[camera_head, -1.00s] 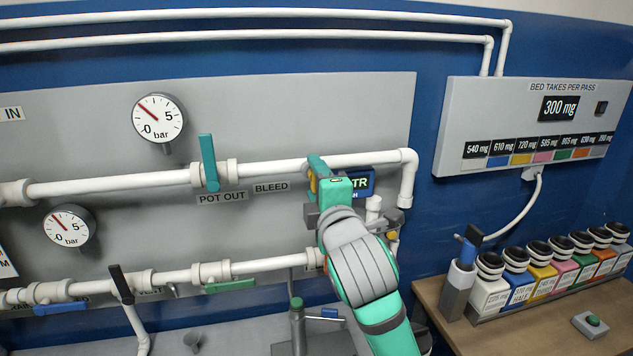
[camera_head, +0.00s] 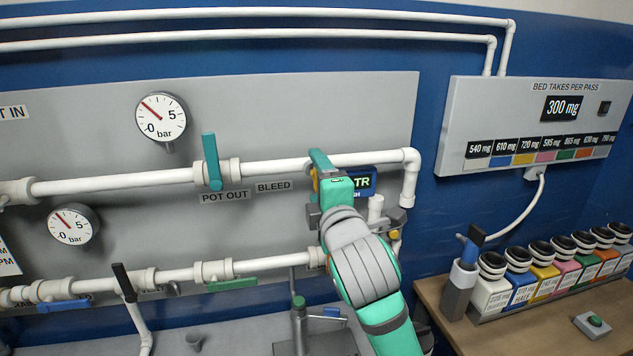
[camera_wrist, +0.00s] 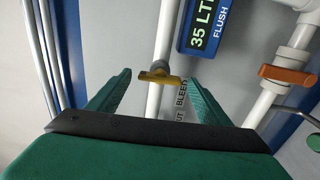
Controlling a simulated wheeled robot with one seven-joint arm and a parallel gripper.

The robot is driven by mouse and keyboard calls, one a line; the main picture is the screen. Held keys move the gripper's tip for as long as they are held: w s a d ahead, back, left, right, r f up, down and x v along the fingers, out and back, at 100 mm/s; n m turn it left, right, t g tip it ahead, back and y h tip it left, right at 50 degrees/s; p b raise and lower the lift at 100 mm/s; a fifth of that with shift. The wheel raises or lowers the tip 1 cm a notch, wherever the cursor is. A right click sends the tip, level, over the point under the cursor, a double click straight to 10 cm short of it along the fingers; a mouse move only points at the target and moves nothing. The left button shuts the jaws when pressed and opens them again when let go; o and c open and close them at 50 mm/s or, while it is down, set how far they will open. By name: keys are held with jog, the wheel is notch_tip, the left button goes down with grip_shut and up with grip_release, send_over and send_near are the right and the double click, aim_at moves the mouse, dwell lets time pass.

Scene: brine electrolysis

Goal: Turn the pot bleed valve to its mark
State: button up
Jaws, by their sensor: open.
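The pot bleed valve has a small yellow handle (camera_wrist: 158,77) on a white pipe, beside the partly hidden "POT OUT BLEED" lettering (camera_wrist: 181,103) in the wrist view. My gripper (camera_wrist: 158,82) is open, with one green finger on each side of the handle in that picture. I cannot tell whether either finger touches it. In the head view my gripper (camera_head: 318,168) is at the upper pipe, right of the "BLEED" label (camera_head: 273,187), and hides most of the valve. I cannot make out the valve's mark.
An orange handle (camera_wrist: 287,76) sits on another pipe at right in the wrist view, near the "35 LTR FLUSH" display (camera_wrist: 206,25). A green lever (camera_head: 211,162) stands upright left of my gripper. A bench (camera_head: 440,300) with several bottles is at right.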

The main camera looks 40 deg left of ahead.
jog(key=v, duration=1)
jog(key=shift+s+d, duration=0.2)
jog(key=shift+d, duration=0.05)
jog(key=shift+f, duration=0.1)
jog(key=w+d+f+m+t+h, duration=0.1)
jog(key=w+d+f+m+t, duration=0.1)
jog(key=d+f+m, duration=0.3)
jog(key=w+d+f+m+t+h, duration=0.1)
jog(key=w+d+f+m+t, duration=0.15)
jog(key=f+m, duration=0.55)
jog(key=s+d+f+m+t+h, duration=0.1)
jog(key=s+d+f+m+h, duration=0.15)
jog(key=d+f+m, duration=0.4)
jog(key=s+d+f+m+t+h, duration=0.1)
jog(key=s+d+f+m+h, duration=0.2)
jog(key=f, duration=0.7)
jog(key=s+d+f+m+g+h, duration=0.1)
jog(key=s+d+f+m+h, duration=0.35)
jog(key=s+f, duration=0.7)
jog(key=s+d+f+g, duration=0.1)
jog(key=s+d+f, duration=0.1)
jog(key=s, duration=0.6)
jog(key=s+d+f+m+g+h, duration=0.1)
jog(key=s+d, duration=0.3)
jog(key=s, duration=0.4)
jog(key=shift+s+f+h, duration=0.25)
jog(key=shift+f+h, duration=0.05)
jog(key=shift+f, duration=0.6)
